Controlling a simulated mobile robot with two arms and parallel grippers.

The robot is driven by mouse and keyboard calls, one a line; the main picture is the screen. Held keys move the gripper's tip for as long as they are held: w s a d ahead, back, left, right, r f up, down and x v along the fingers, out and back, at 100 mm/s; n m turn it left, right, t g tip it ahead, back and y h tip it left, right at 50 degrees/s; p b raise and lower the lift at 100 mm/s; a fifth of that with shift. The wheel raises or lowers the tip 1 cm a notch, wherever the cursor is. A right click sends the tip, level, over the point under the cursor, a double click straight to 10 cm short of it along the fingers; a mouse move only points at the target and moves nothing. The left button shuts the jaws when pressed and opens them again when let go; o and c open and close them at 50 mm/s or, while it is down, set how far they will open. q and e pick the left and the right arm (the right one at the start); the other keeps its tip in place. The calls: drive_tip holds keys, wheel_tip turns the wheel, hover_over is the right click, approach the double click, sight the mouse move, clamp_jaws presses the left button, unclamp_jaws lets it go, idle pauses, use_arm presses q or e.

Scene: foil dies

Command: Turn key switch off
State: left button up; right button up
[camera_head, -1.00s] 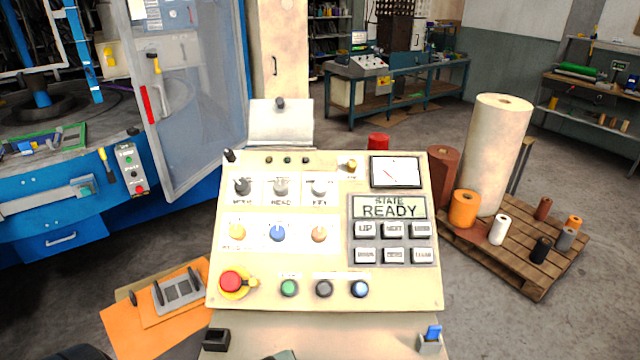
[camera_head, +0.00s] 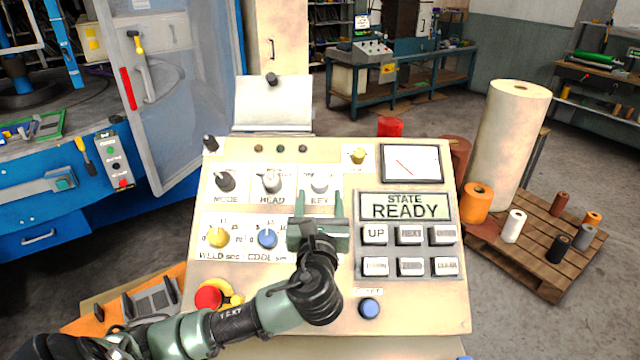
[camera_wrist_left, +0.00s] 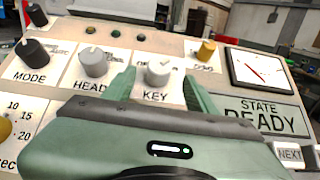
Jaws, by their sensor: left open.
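The key switch (camera_head: 320,184) is a grey knob on a white plate marked KEY, in the top row of the beige control panel (camera_head: 345,325). It also shows in the left wrist view (camera_wrist_left: 158,73). My left gripper (camera_head: 319,203) is open, just in front of the key switch. In the left wrist view its two green fingers (camera_wrist_left: 160,88) stand on the left and right of the knob, and no contact is visible. The lower part of the KEY plate is partly hidden by the gripper. My right gripper is not in view.
The HEAD knob (camera_head: 272,182) and MODE knob (camera_head: 225,181) sit left of the key switch. A yellow knob (camera_head: 357,156) is above right. The display (camera_head: 405,206) reads READY.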

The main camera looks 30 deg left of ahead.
sight(320, 185)
use_arm(q)
drive_tip(key=p+x, duration=0.1)
drive_tip(key=x, duration=0.4)
drive_tip(key=shift+w+a, duration=0.15)
drive_tip(key=shift+w, duration=0.1)
drive_tip(key=shift+w+a+f, duration=0.1)
drive_tip(key=shift+w+a, duration=0.1)
drive_tip(key=shift+w, duration=0.05)
drive_tip(key=shift+c, duration=0.7)
drive_tip(key=shift+w, duration=0.1)
clamp_jaws()
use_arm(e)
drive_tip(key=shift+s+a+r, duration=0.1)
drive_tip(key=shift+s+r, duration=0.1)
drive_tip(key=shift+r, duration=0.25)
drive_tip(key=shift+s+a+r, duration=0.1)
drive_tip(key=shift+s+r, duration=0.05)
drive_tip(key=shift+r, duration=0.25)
